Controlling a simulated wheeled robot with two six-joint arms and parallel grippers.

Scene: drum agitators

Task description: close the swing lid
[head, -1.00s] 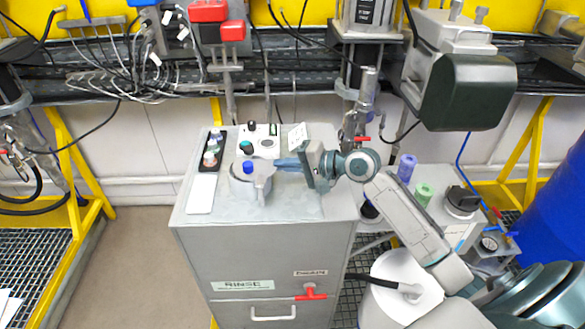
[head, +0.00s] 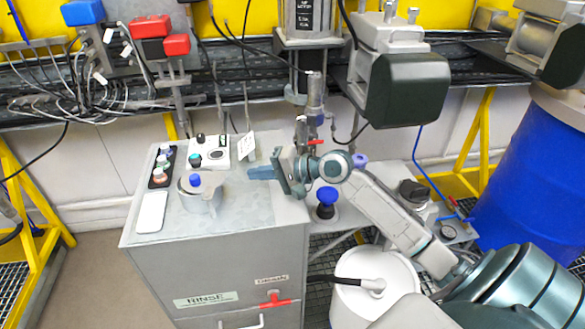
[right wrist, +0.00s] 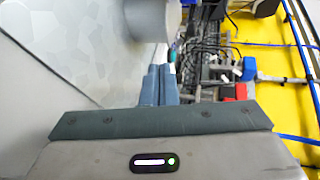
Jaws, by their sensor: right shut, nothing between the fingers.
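A round grey pot (head: 200,205) stands on the grey cabinet top. A flat grey lid with a blue knob (head: 195,180) lies at its top; I cannot tell whether it covers the opening fully. My right gripper (head: 250,173) is to the right of the pot, its dark blue fingers together, empty and pointing left towards it. A gap shows between fingertips and pot. My left gripper is out of view.
A white pad (head: 152,212), a black tray with several small jars (head: 160,172) and a control box (head: 208,153) sit around the pot. A small tilted card (head: 246,147) stands behind my gripper. The cabinet top's front right (head: 255,210) is clear.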

